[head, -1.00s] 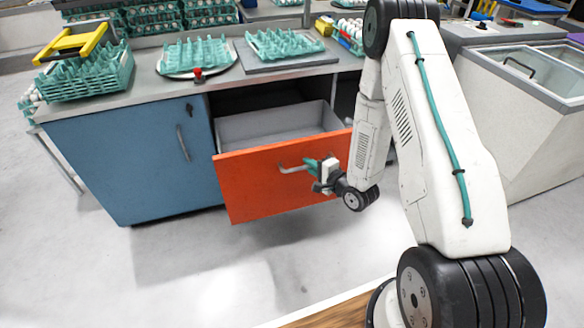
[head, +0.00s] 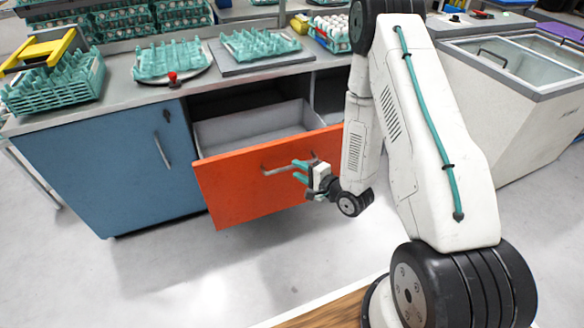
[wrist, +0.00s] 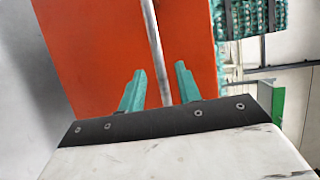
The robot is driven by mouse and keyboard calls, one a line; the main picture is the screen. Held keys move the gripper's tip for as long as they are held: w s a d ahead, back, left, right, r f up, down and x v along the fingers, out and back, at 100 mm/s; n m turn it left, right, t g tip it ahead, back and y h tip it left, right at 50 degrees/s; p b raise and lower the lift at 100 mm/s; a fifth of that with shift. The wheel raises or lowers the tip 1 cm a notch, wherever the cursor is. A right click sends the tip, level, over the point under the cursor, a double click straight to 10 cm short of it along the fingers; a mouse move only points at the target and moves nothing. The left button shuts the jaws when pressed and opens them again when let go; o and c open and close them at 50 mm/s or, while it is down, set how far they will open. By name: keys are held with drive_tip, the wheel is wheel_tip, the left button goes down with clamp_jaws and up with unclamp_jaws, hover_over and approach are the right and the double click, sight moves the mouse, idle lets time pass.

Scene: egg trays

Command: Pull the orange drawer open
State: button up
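The orange drawer (head: 250,187) stands pulled well out of the workbench, and its grey inside (head: 250,128) shows empty from above. Its metal bar handle (head: 274,172) is on the front face. My gripper (head: 299,171) is in front of the drawer at the right part of the handle, with its teal fingers spread. In the wrist view the orange front (wrist: 95,45) fills much of the picture. The handle bar (wrist: 151,30) runs between the two open fingertips (wrist: 160,68), with gaps on both sides. How deep the bar sits between them is hard to tell.
A blue cabinet door (head: 110,172) is shut left of the drawer. Teal egg trays (head: 260,44) and a yellow-handled crate (head: 55,85) stand on the worktop (head: 115,105). A white chest freezer (head: 520,130) stands at the right. The floor before the drawer is clear.

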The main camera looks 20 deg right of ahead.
drive_tip(key=v, duration=0.3)
drive_tip(key=shift+s+r, duration=0.1)
drive_tip(key=shift+s, duration=0.25)
